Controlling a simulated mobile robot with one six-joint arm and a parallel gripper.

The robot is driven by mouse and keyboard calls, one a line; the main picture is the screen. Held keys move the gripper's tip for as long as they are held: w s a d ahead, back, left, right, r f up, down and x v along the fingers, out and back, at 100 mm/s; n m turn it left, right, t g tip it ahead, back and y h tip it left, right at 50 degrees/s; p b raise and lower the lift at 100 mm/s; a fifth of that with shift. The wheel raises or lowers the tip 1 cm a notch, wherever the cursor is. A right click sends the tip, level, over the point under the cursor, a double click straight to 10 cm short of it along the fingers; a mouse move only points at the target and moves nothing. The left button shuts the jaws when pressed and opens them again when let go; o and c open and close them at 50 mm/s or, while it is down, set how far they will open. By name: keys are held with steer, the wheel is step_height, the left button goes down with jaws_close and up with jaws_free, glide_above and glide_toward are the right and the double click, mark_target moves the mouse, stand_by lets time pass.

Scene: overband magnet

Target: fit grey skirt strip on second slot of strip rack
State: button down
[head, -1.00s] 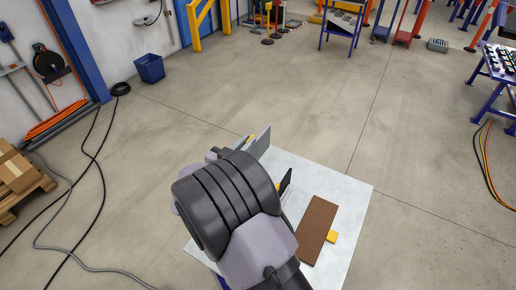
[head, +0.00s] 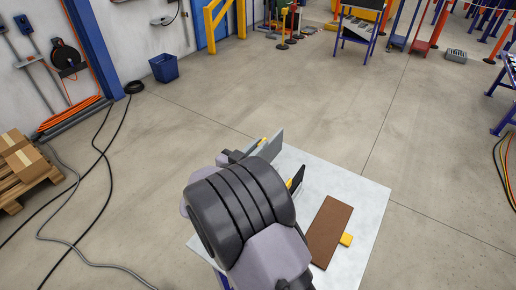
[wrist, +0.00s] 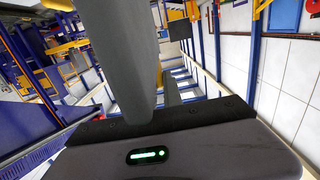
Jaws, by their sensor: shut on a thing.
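A grey strip (head: 272,146) stands on edge beyond my wrist in the head view, with a small yellow piece at its top left. My gripper (head: 243,156) is at its near left end, mostly hidden by my arm. In the wrist view, a grey slab (wrist: 124,50) runs up from my gripper (wrist: 140,112); it appears to be the held strip. A black strip (head: 297,179) with a yellow piece stands upright to the right of my wrist. My arm hides much of this area, so I cannot make out the strip rack or its slots.
A white tabletop (head: 371,205) lies under my arm. A blue bin (head: 164,68) stands by the wall. Open floor (head: 290,90) lies beyond the table.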

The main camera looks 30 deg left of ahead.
step_height(320, 180, down, 4)
steer(key=b, duration=0.4)
steer(key=shift+f, duration=0.25)
steer(key=shift+r, duration=0.1)
steer(key=shift+b, duration=2.25)
steer(key=shift+f, duration=4)
steer(key=c, duration=1.4)
jaws_free()
steer(key=s+a+p, duration=0.1)
steer(key=s+p, duration=0.4)
steer(key=s, duration=1.2)
steer(key=shift+s+a+r, duration=0.15)
steer(key=shift+a+r, duration=0.1)
steer(key=shift+r, duration=0.1)
